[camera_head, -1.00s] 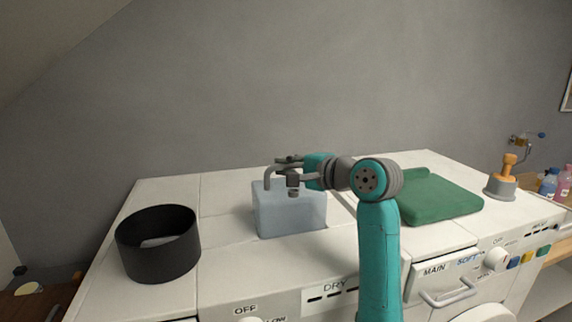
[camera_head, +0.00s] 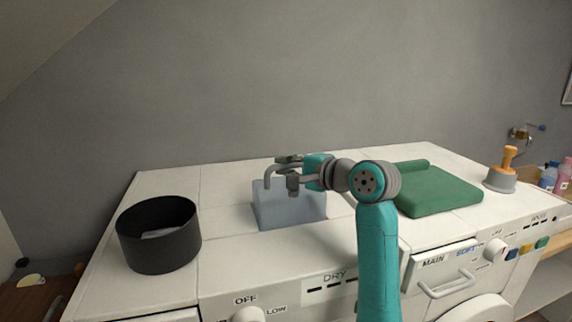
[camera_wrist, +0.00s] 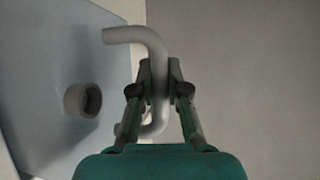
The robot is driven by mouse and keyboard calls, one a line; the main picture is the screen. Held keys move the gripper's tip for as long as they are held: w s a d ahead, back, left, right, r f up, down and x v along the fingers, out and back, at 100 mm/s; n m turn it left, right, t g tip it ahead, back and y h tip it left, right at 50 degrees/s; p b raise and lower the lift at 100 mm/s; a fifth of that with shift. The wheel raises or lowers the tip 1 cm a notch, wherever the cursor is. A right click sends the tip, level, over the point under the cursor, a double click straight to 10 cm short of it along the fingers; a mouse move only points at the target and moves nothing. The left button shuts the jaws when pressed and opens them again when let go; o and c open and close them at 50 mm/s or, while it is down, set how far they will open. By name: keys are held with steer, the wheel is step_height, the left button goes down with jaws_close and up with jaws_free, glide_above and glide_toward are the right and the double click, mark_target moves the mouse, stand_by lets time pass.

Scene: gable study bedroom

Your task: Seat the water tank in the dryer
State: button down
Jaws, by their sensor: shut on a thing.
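The water tank (camera_head: 290,210) is a pale blue box standing upright at the dryer's top (camera_head: 228,262), left of my arm in the head view. It has a bent grey handle (camera_head: 270,177). My gripper (camera_head: 290,172) is above the tank, shut on this handle. In the wrist view, the gripper fingers (camera_wrist: 158,80) close around the grey handle (camera_wrist: 150,40). The tank face (camera_wrist: 40,60) and a round grey spout (camera_wrist: 82,100) show at left. The tank's underside and any opening beneath it are hidden.
A black open cylinder (camera_head: 160,255) stands on the left of the top. Bottles (camera_head: 550,176) stand at far right. The white top around the tank is clear.

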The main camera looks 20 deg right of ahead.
mark_target(279, 183)
steer(key=shift+s+f, duration=0.1)
steer(key=shift+f, duration=2.4)
steer(key=shift+r, duration=0.1)
